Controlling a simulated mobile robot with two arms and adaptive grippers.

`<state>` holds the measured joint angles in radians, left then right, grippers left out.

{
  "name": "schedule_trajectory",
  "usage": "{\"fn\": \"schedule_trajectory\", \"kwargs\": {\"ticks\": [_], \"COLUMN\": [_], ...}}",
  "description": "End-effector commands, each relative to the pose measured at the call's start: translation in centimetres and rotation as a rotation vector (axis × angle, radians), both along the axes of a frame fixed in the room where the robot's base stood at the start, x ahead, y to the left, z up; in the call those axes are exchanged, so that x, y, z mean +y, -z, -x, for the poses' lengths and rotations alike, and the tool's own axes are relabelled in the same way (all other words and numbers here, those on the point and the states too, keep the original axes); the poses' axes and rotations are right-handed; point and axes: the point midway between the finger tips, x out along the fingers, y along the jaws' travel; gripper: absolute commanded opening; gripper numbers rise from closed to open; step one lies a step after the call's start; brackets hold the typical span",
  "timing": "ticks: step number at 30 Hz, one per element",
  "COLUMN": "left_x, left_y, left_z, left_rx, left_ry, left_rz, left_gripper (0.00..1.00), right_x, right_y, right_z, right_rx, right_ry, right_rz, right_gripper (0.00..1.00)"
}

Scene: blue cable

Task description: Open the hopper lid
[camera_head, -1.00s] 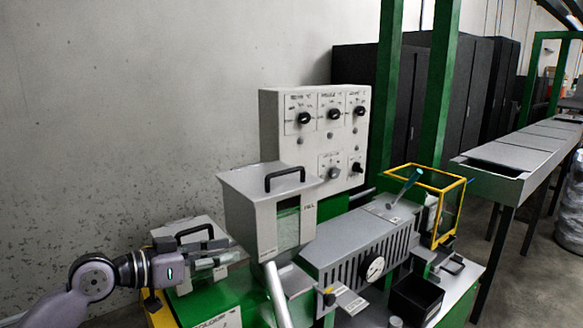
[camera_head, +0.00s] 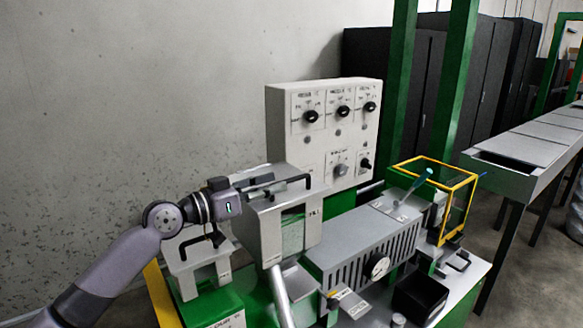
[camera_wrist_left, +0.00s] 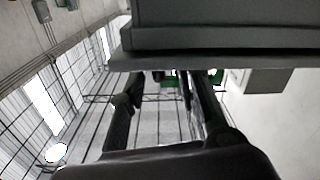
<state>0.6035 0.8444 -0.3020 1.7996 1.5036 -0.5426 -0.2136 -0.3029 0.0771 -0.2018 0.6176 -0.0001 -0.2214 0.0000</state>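The grey hopper (camera_head: 258,238) stands left of the control panel, with a window showing green contents. Its flat lid (camera_head: 292,197) looks shut and carries a black bar handle (camera_head: 308,181). My left gripper (camera_head: 264,184) reaches in from the left at lid height, its dark fingers over the lid's left part beside the handle. Contact with the handle cannot be made out. In the left wrist view the two fingers (camera_wrist_left: 165,85) are spread apart with nothing clearly held between them, and a large grey body (camera_wrist_left: 220,35) fills the top. My right gripper is not in view.
A smaller grey box (camera_head: 195,255) with a black handle stands below my left arm. The control panel (camera_head: 325,130) with knobs rises behind the hopper. A vented grey barrel with a dial (camera_head: 380,267) and a yellow-framed guard (camera_head: 445,195) lie to the right.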

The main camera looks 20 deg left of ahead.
Motion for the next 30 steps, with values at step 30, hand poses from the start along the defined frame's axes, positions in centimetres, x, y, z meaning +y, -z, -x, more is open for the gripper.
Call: {"fn": "schedule_trajectory", "kwargs": {"ticks": [30], "left_x": [-3.6], "left_y": [0.1], "left_z": [-4.7], "left_rx": [-0.001], "left_ry": [0.0], "left_rz": [-0.001], "left_gripper": [0.11], "right_x": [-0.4], "right_y": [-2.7], "right_z": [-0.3], "right_rx": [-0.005], "right_ry": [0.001], "right_rz": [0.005], "right_gripper": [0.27]}}
